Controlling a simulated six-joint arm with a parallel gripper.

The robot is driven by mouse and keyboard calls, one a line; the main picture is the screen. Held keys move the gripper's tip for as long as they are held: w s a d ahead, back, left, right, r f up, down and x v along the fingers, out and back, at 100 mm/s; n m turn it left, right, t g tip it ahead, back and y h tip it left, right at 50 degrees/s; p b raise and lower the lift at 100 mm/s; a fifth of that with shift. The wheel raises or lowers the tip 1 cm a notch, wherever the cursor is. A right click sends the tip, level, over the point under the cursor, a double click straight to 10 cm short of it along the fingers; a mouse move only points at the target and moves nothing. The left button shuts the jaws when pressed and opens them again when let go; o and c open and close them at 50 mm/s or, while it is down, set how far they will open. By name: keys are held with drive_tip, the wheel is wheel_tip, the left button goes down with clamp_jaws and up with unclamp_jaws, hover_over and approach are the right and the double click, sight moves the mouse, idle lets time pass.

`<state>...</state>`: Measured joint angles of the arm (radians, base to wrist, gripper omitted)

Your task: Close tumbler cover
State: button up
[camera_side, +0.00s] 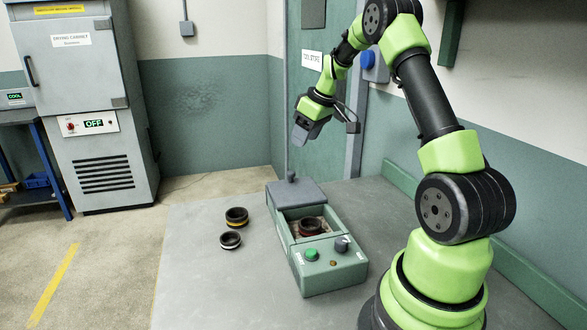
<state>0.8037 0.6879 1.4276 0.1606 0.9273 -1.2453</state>
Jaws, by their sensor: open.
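The tumbler (330,272) is a green-grey box on the grey table. Its flat grey cover (299,194) sits toward the back of the box and has an upright knob (291,177) near its back edge. The front part of the opening is uncovered, and a dark ring (311,227) shows inside it. My gripper (302,136) is open and empty. It hangs in the air above and behind the cover, apart from the knob. The gap between its fingertips is hard to see from this side.
Two dark rings, one with a yellow band (236,217) and one with a pale band (230,240), lie on the table (205,285) left of the tumbler. A green button (311,254) and a dark knob (342,244) are on its front. A drying cabinet (85,100) stands back left.

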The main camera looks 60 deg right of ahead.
sight(292, 172)
drive_tip(key=shift+n, duration=0.3)
drive_tip(key=x, duration=0.3)
drive_tip(key=d+x, duration=0.1)
drive_tip(key=x, duration=0.7)
drive_tip(key=shift+s+d, duration=0.1)
drive_tip(key=shift+d, duration=0.05)
clamp_jaws()
